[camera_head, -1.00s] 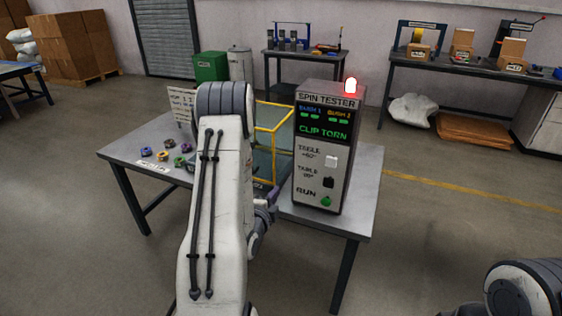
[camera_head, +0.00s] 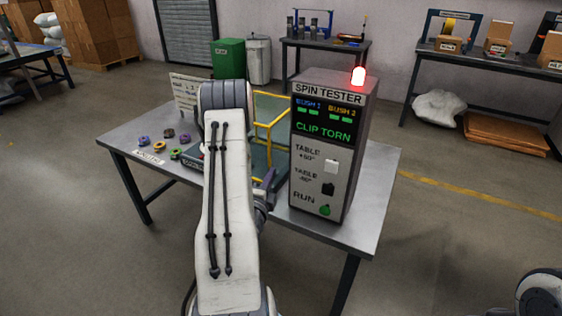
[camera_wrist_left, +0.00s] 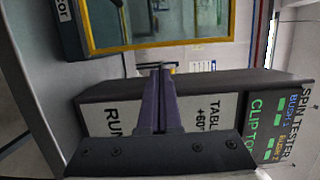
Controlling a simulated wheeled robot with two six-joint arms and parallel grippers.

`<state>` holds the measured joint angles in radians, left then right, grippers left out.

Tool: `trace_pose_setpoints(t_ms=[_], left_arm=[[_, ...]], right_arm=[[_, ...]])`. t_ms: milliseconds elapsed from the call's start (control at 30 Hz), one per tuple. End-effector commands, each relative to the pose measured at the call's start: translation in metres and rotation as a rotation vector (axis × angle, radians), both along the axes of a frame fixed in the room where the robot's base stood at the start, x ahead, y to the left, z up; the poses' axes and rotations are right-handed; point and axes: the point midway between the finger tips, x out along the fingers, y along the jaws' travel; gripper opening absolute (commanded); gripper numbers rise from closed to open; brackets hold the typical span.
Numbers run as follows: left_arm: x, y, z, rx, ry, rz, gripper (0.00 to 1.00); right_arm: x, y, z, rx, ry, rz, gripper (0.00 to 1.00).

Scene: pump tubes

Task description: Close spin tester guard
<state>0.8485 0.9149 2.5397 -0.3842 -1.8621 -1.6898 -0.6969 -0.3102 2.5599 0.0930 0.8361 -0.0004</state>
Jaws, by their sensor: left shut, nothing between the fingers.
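The guard is a yellow-edged clear frame (camera_head: 270,128) standing up from the table, just left of the spin tester box (camera_head: 330,150). My left arm hides its left part. In the left wrist view its yellow edge (camera_wrist_left: 165,45) runs across the top, with a clear panel behind it. The box shows "CLIP TORN" and a lit red lamp (camera_head: 358,76). My left gripper (camera_head: 270,178) is in front of the frame, beside the box. In the wrist view its purple fingers (camera_wrist_left: 159,70) are shut and empty, pointing toward the frame edge; contact cannot be told.
The grey table (camera_head: 372,195) carries several small coloured parts (camera_head: 165,143) at its left and a paper sign (camera_head: 187,93) behind. A bench (camera_head: 480,63) with boxes stands at the back right. The floor right of the table is clear. My right gripper is out of view.

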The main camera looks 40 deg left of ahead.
Motion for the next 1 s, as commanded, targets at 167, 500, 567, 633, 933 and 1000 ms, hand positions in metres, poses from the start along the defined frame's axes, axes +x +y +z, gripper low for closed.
trace_pose_setpoints(t_ms=[167, 500, 567, 633, 933, 1000], left_arm=[[0.01, 0.005, -0.007, 0.005, -0.004, 0.0, 0.0], [0.032, 0.015, -0.006, 0.004, -0.006, -0.002, 0.0], [0.036, 0.016, -0.006, 0.003, -0.006, -0.001, 0.0], [0.043, 0.019, -0.001, 0.001, -0.006, -0.002, 0.0], [0.078, 0.037, 0.0, -0.002, -0.002, -0.001, 0.0], [0.081, 0.039, 0.001, -0.002, -0.002, 0.0, 0.0]], right_arm=[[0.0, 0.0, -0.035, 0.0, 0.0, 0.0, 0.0], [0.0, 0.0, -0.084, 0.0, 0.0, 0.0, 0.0], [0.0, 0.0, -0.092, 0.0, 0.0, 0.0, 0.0], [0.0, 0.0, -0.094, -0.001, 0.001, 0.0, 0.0], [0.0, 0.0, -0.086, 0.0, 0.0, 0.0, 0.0], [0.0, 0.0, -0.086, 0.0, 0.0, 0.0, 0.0]])
